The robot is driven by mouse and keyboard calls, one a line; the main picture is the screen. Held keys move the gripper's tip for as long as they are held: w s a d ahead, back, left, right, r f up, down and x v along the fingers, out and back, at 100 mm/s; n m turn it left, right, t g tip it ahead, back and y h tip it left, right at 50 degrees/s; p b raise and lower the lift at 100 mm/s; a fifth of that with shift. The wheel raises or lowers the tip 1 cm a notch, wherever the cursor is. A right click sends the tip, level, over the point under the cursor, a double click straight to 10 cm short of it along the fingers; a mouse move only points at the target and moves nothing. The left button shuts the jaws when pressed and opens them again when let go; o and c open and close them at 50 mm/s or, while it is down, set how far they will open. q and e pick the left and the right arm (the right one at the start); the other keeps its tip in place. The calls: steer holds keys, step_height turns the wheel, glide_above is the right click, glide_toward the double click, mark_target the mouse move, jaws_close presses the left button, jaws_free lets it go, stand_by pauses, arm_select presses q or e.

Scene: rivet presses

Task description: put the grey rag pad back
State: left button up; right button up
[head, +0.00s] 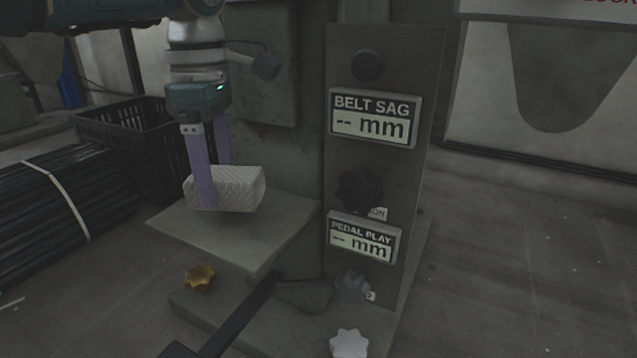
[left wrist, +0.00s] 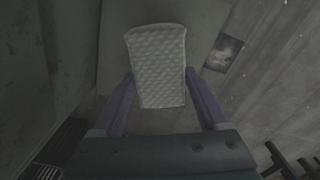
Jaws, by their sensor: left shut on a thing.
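The grey rag pad (head: 235,189) is a pale block with a quilted surface. My left gripper (head: 208,190) comes down from above with its purple fingers on either side of the pad and is shut on it. The pad is over the flat grey shelf (head: 240,231) of the press. I cannot tell whether its underside touches the shelf. In the left wrist view the pad (left wrist: 158,65) sits between the two fingertips (left wrist: 160,85). My right gripper is not in view.
The press panel (head: 390,75) with "BELT SAG" (head: 373,117) and "PEDAL PLAY" (head: 364,237) displays stands right of the shelf. A yellow knob (head: 199,278) and a white knob (head: 349,344) are low in front. A black crate (head: 125,135) and dark bundled rods (head: 60,200) lie left. Floor at right is clear.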

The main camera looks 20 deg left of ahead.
mark_target(218, 172)
arm_select(q)
steer(key=f+b, duration=0.1)
steer(key=f, duration=0.2)
steer(key=shift+w+b, duration=0.3)
steer(key=shift+b, duration=0.05)
steer(key=shift+r, duration=0.15)
steer(key=shift+s, duration=0.15)
steer(key=o, duration=1.1)
steer(key=shift+c, duration=0.2)
steer(key=shift+o, duration=1.4)
step_height(218, 172, up, 12)
steer(key=p, duration=0.8)
steer(key=shift+r+p, duration=0.15)
steer(key=shift+p, duration=0.15)
